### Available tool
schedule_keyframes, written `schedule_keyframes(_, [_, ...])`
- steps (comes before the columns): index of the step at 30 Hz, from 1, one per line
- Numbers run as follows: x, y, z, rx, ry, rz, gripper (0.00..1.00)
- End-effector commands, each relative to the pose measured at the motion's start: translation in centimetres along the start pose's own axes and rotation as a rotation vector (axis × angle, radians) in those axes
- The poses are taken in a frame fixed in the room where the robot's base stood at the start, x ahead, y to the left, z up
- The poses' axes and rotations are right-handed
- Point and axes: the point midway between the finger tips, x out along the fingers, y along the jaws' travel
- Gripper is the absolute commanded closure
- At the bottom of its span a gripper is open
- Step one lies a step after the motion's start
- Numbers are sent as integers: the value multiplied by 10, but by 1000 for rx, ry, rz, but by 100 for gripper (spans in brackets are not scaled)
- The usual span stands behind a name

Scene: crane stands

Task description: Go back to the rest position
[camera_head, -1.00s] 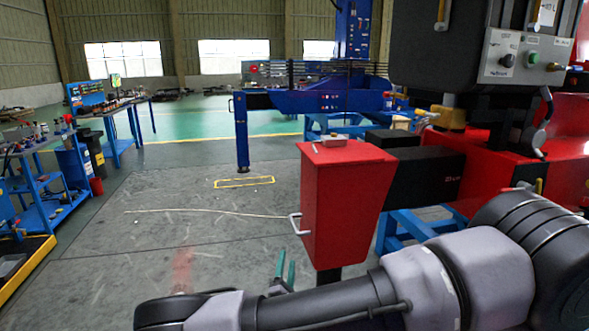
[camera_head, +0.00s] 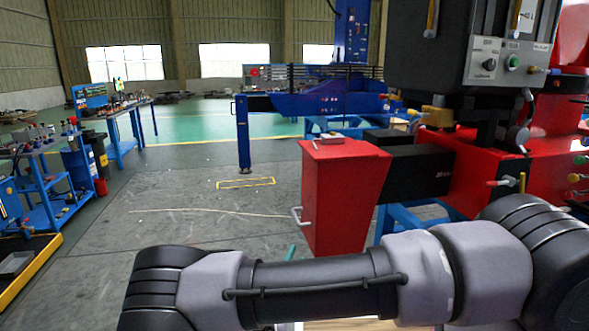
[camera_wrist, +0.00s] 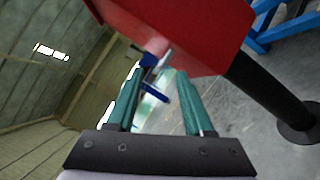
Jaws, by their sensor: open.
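My gripper (camera_wrist: 157,98) shows in the wrist view with its two green fingers apart and nothing between them. It points toward the red box-shaped housing (camera_wrist: 190,25), which fills the top of that view. In the head view my grey and black arm lies across the bottom, in front of the red housing (camera_head: 338,190). A green finger tip (camera_head: 291,252) shows just above the arm; the rest of the gripper is hidden behind it. A metal handle (camera_head: 297,215) sticks out of the housing's left side. I cannot tell whether the gripper touches the housing.
A black control box with switches (camera_head: 512,62) hangs at the upper right, above red machinery (camera_head: 560,140). A blue crane stand (camera_head: 243,135) is further back. Blue workbenches (camera_head: 62,170) line the left. The grey floor at middle left is mostly clear.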

Motion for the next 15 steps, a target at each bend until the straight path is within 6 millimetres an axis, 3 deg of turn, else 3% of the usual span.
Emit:
schedule_keyframes(8, [22,14,43,71,-188,-188,48])
schedule_keyframes(15, [42,34,109,195,-450,-490,48])
